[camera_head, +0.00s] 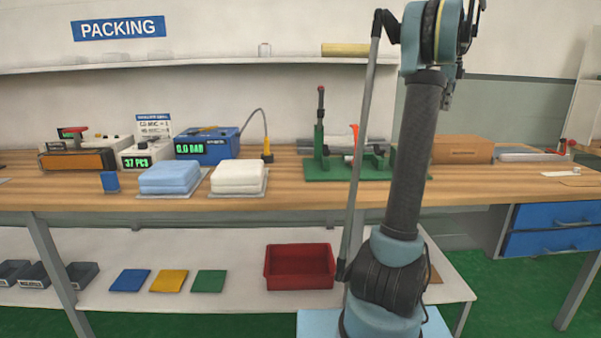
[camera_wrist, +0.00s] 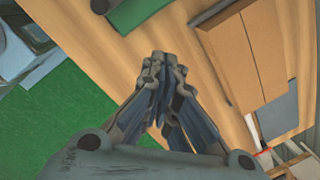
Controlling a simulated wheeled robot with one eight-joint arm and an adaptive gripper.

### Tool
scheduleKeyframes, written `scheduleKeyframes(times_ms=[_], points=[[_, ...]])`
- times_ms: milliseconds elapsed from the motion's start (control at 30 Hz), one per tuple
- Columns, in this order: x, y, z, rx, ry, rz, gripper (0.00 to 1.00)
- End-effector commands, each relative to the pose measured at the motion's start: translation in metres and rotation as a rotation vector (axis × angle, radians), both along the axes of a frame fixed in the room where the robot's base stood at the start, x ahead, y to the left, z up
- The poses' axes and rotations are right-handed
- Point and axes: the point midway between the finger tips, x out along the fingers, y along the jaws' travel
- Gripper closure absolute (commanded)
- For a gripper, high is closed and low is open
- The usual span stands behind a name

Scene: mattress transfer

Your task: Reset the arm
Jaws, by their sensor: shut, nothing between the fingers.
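My arm stands upright at the right of centre in the head view, in front of the packing bench (camera_head: 300,203).
A folded blue stack (camera_head: 170,178) and a folded white stack (camera_head: 238,178) lie on the bench. A green lever fixture (camera_head: 318,168) and a brown cardboard box (camera_head: 462,150) stand further right. A red bin (camera_head: 299,249) sits on the lower shelf.

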Motion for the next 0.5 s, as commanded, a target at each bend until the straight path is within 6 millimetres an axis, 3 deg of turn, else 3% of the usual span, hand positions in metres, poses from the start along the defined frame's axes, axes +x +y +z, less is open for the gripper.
scheduleKeyframes(times_ms=[100, 500], points=[[-0.018, 0.044, -0.005, -0.019, -0.003, 0.160, 1.00], [-0.096, 0.163, -0.042, -0.091, -0.010, 0.693, 1.00]])
